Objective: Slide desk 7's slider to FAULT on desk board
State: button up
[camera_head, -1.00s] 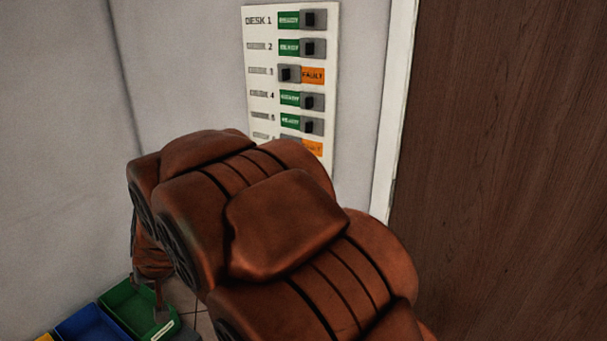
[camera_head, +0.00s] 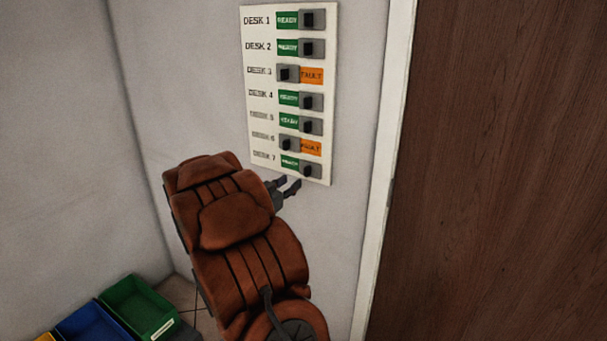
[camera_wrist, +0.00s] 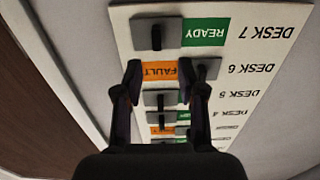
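The white desk board (camera_head: 262,100) hangs on the wall and lists several desk rows. Desk 7's slider (camera_head: 308,170) is in the bottom row, at the right end, with green READY showing on its left. In the wrist view the board is upside down, and desk 7's grey slider with its black knob (camera_wrist: 156,37) is at the top. My gripper (camera_head: 290,184) is just below and left of that slider in the head view. In the wrist view my gripper (camera_wrist: 160,72) is open and empty, its fingertips apart over the desk 6 row. Whether they touch the board I cannot tell.
Desk 6's slider (camera_head: 286,145) is at the left, showing orange FAULT, close to desk 7's row. A brown door (camera_head: 490,170) with a white frame stands right of the board. Green (camera_head: 136,306) and blue (camera_head: 92,325) bins sit on the floor at lower left.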

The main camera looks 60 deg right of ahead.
aim_at(305, 172)
jog(key=d+p, duration=0.1)
jog(key=d, duration=0.5)
jog(key=shift+s+r+p, duration=0.1)
jog(key=shift+p, duration=0.25)
jog(key=shift+d, duration=1)
grip_shut()
